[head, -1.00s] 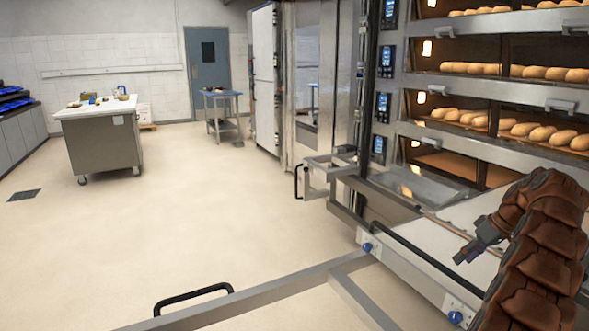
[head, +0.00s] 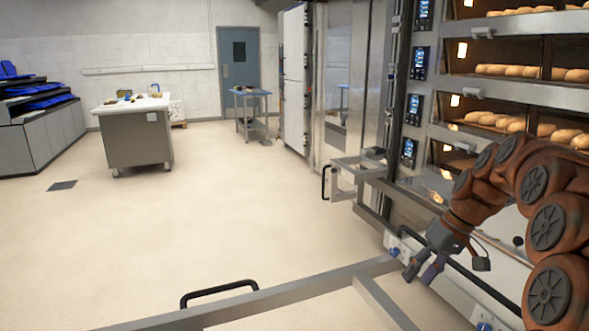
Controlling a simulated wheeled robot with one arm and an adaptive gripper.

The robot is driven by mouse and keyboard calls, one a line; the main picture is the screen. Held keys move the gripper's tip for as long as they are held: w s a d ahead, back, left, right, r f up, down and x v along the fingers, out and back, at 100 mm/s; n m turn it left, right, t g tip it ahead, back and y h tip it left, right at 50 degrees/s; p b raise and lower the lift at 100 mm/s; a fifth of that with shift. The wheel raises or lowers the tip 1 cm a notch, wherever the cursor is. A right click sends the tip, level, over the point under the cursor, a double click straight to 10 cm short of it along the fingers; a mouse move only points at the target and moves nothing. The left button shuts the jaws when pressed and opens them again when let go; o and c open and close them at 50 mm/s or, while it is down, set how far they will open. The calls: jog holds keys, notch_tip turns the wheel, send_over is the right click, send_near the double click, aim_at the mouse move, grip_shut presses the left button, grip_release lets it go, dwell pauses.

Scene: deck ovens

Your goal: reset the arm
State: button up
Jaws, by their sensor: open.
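My arm, in a brown ribbed cover, comes in from the right edge of the head view and arches over the front of the ovens. My gripper (head: 423,270) hangs at its end, pointing down and to the left. Its two fingers are apart, with nothing between them. It is in front of the lower oven loader (head: 508,262), near the black handle bar; whether it touches the bar I cannot tell.
The deck oven (head: 478,93) with bread on several decks stands at the right. A metal rail with a black handle (head: 219,291) crosses the foreground. A wheeled worktable (head: 137,136), a small blue-topped table (head: 250,93) and a counter (head: 40,140) stand farther back. Open floor lies between.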

jog(key=s+a+f+m+g+h, duration=0.1)
jog(key=s+a, duration=0.4)
jog(key=s, duration=0.3)
jog(key=s+a+f+g+h, duration=0.1)
jog(key=s+a, duration=0.4)
jog(key=s, duration=0.3)
jog(key=s+f+m+h, duration=0.1)
jog(key=s+f, duration=0.2)
jog(key=s, duration=0.6)
jog(key=s+f+m+h, duration=0.1)
jog(key=s+f+h, duration=0.15)
jog(key=s, duration=0.65)
notch_tip(320, 180, up, 14)
jog(key=p, duration=1.3)
jog(key=shift+d+f+y, duration=0.25)
jog(key=shift+d+y, duration=0.1)
jog(key=shift+d, duration=0.05)
